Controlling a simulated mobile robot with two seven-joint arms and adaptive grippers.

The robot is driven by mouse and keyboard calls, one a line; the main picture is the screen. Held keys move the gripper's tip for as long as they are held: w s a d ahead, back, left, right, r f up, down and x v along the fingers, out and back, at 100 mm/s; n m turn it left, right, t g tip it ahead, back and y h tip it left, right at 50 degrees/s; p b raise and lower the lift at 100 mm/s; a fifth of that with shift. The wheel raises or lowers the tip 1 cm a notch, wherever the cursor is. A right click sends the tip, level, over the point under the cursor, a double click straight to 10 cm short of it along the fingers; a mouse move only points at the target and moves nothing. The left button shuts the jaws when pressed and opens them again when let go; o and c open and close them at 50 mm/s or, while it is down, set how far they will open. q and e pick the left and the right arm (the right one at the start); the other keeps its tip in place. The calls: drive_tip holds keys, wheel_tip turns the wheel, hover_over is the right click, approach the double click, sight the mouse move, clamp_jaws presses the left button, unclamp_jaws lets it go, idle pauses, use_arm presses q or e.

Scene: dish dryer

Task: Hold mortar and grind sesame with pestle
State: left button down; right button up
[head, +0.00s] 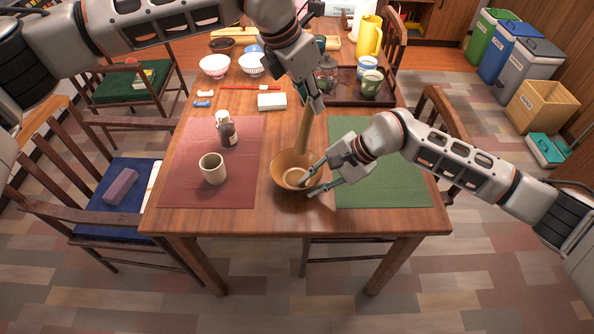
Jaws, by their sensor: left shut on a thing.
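The mortar (283,161) is a brown bowl at the front middle of the wooden table. The pestle (304,130) is a long wooden stick standing nearly upright, slightly tilted, with its lower end in the mortar. My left gripper (317,104) is shut on the upper part of the pestle from above. My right gripper (306,187) is at the mortar's right side, its fingers visibly apart, one over the bowl and one by the rim. I cannot tell whether they touch it. No sesame can be made out.
A red mat (190,185) holds a beige cup (213,168) and a dark bottle (228,131). A green mat (385,185) lies right, under my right arm. The front table edge is close to the mortar.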

idle(0.3)
drive_tip(key=w+v, duration=0.1)
drive_tip(key=v, duration=1.1)
drive_tip(key=shift+s, duration=0.4)
